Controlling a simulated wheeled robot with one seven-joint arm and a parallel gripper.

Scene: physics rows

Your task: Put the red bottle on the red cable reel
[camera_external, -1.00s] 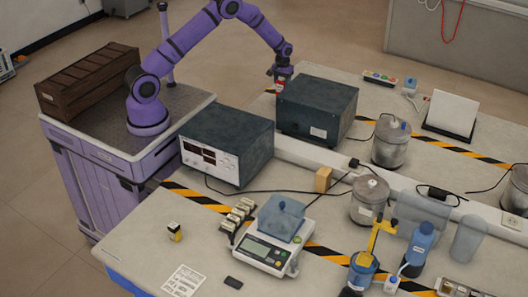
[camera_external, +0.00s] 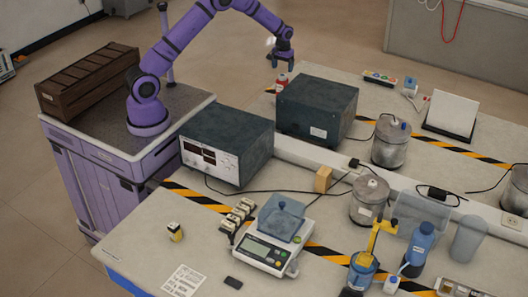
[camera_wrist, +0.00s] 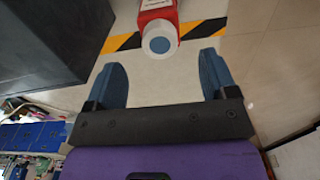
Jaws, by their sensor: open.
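The red bottle (camera_external: 282,84) stands at the back edge of the bench, behind the rear dark box. The wrist view shows the bottle (camera_wrist: 160,12) with its red body, white label and white cap with a grey-blue top, just beyond the gap between the fingers. My gripper (camera_external: 281,66) is just above the bottle, fingers pointing down. In the wrist view my gripper (camera_wrist: 160,72) is open with nothing between its blue fingers. I cannot make out a red cable reel in either view; whatever is under the bottle is hidden.
The rear dark box (camera_external: 318,107) stands close beside the bottle. A dark power supply (camera_external: 226,146) is nearer my base. Cans, a scale (camera_external: 270,247) and loose cables crowd the bench. A red cable (camera_external: 453,22) hangs at the back right.

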